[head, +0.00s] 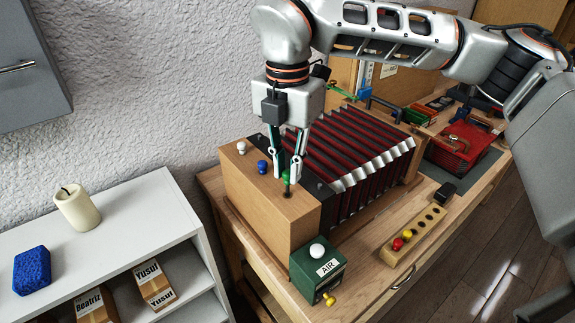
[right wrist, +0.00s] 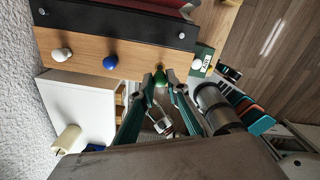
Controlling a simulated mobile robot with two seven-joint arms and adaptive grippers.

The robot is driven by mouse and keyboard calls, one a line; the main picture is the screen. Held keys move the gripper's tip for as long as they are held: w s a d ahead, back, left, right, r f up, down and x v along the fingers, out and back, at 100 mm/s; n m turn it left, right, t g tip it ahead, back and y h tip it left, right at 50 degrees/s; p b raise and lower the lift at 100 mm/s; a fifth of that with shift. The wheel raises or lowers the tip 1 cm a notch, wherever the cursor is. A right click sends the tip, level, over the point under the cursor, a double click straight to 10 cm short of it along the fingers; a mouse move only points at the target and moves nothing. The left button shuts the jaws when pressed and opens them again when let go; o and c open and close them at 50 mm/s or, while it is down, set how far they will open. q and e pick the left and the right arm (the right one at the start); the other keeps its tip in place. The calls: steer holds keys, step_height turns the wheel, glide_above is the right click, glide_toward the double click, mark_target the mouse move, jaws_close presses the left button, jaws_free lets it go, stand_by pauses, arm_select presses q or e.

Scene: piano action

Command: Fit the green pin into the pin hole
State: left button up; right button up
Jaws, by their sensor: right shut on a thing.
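The green pin (head: 286,178) is between the fingertips of my right gripper (head: 284,177), which is shut on it. The pin is upright over the top of the wooden block (head: 262,209).
Red and black bellows (head: 350,150) adjoin the block. A green AIR box (head: 318,270) with a white knob stands at its front. A wooden rack (head: 417,236) with red and yellow pins lies to the right. A white shelf (head: 120,222) with a candle is at left.

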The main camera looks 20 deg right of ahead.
stand_by(0.8)
steer(key=shift+f+b, duration=1.15)
steer(key=shift+f, duration=0.3)
stand_by(1.3)
steer(key=o, duration=0.9)
steer(key=shift+o, duration=0.4)
steer(key=shift+o, duration=0.9)
steer(key=shift+r, duration=0.1)
steer(key=shift+r+p, duration=2.25)
steer(key=shift+r, duration=1.45)
steer(key=shift+s, duration=0.1)
